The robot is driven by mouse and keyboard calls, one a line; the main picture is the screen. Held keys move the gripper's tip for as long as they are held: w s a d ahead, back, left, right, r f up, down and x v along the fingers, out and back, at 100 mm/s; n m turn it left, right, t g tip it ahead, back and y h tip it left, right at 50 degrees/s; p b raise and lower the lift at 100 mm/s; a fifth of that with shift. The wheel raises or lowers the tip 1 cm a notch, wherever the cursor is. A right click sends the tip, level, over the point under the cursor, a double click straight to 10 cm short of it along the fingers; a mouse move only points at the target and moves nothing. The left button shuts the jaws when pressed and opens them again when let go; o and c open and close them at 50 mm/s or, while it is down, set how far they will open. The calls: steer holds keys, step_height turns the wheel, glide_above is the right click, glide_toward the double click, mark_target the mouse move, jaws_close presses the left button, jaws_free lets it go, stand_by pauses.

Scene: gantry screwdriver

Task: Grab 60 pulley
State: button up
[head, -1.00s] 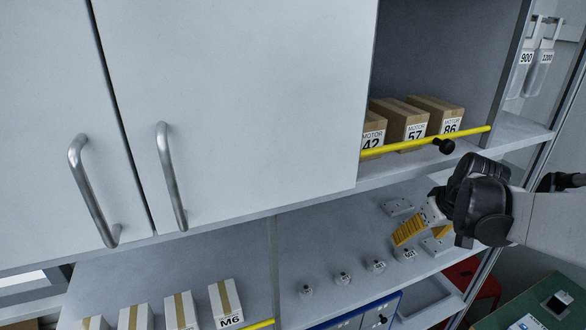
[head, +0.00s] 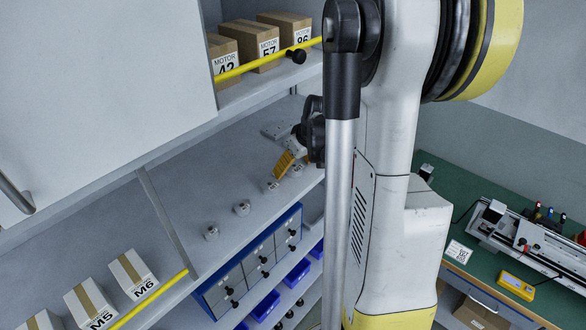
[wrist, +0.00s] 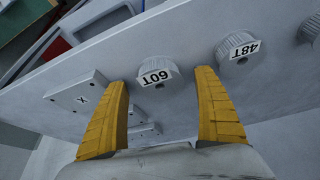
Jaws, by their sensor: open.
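The 60T pulley (wrist: 157,72) is a small grey toothed wheel with a white "60T" label, sitting on the grey shelf. In the wrist view it lies between and just beyond the yellow fingers of my gripper (wrist: 161,78), which are spread apart with nothing held. The fingers appear on either side of the pulley; I cannot tell whether they touch it. The 48T pulley (wrist: 237,48) sits to its right. In the head view my gripper (head: 285,162) is at the right end of the pulley row, partly hidden behind my arm.
More pulleys (head: 242,208) stand in a row on the shelf. Flat grey blocks (wrist: 82,95) lie left of the 60T pulley. Motor boxes (head: 240,45) and a yellow rail (head: 230,75) are above. Blue-framed drawers (head: 250,270) are below. A green bench (head: 450,190) is at right.

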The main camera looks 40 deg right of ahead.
steer(key=shift+s, duration=0.1)
steer(key=shift+c, duration=0.9)
steer(key=c, duration=1.2)
steer(key=shift+r, duration=0.15)
